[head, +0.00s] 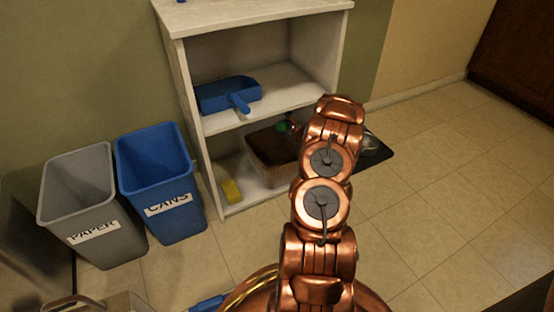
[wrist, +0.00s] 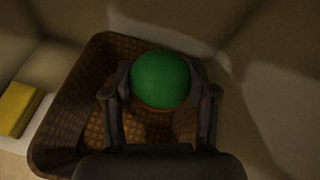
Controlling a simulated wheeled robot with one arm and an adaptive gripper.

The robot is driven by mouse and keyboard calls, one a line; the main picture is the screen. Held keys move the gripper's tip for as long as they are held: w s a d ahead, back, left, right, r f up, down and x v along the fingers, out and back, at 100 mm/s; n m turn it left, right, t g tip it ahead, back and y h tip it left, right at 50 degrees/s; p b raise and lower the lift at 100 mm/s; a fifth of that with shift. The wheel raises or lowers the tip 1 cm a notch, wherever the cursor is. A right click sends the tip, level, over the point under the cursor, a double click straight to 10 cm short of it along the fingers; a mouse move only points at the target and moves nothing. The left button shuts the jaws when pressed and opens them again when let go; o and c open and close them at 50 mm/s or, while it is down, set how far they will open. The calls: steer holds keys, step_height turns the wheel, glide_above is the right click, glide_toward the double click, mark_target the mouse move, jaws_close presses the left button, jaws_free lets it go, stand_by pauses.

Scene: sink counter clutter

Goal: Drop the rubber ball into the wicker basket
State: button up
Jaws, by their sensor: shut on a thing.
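The green rubber ball (wrist: 160,79) is held between the two fingers of my gripper (wrist: 160,90) in the wrist view. The wicker basket (wrist: 57,117) is brown and lies behind and below the ball in that view. In the head view the basket (head: 263,160) stands on the bottom shelf, and the ball (head: 282,127) shows as a small green patch over its opening. My arm covers the right part of the basket in the head view. How far the ball is above the basket's floor is hard to tell.
A yellow sponge-like block (head: 231,190) lies left of the basket on the shelf unit (head: 204,165). A blue dustpan (head: 228,95) sits on the shelf above. Grey (head: 82,200) and blue (head: 160,180) bins stand to the left. A dark mat (head: 376,152) lies right of the shelf.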

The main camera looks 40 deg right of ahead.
steer(key=shift+f+b, duration=0.4)
steer(key=shift+f, duration=1.1)
steer(key=o, duration=1.2)
steer(key=shift+a, duration=0.1)
steer(key=shift+o, duration=0.2)
steer(key=v, duration=1.2)
